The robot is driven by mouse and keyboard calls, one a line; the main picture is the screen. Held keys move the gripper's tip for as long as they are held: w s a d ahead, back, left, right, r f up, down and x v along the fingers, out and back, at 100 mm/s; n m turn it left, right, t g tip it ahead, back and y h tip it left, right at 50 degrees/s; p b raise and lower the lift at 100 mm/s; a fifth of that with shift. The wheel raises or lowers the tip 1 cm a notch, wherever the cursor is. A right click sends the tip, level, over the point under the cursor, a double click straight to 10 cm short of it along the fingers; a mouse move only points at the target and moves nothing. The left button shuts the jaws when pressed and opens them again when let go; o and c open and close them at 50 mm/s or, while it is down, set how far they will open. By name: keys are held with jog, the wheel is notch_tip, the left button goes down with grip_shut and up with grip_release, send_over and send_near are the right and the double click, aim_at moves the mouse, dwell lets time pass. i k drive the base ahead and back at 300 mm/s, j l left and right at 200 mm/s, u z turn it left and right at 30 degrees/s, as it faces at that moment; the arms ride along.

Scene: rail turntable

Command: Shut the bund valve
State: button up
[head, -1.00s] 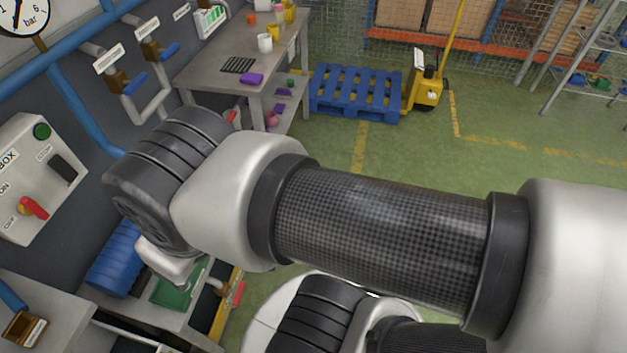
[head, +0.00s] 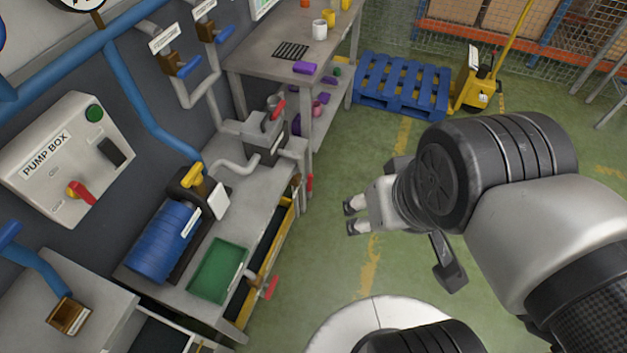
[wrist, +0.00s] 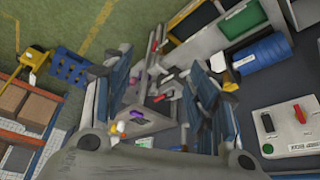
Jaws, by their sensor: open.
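No label that I can read names the bund valve. Red handles show at the bench's far end (head: 278,109), at its right end (head: 309,183) and low at its front (head: 271,288). Blue-handled valves (head: 187,66) (head: 225,36) sit on the wall pipes, with labels too small to read. My gripper (head: 352,217) is open and empty over the green floor, to the right of the bench and apart from every handle. In the wrist view its blurred fingers frame the bench end from above.
A grey pump box (head: 68,158) hangs on the wall. The bench holds a blue motor (head: 163,242), a yellow-handled part (head: 192,175) and a green tray (head: 217,270). A table (head: 262,47) and blue pallet (head: 402,86) stand behind. Floor right of the bench is clear.

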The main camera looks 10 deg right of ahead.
aim_at(308, 183)
jog(key=i+l+u, duration=0.15)
jog(key=u, duration=0.25)
jog(key=i+l+u, duration=0.15)
jog(key=l+u, duration=0.25)
jog(key=i+l+u, duration=0.1)
jog(key=l+u, duration=0.15)
jog(key=u, duration=0.2)
jog(key=i+l+u, duration=0.1)
jog(key=l, duration=0.7)
jog(key=i+l, duration=0.1)
jog(key=l, duration=0.75)
jog(key=u, duration=0.05)
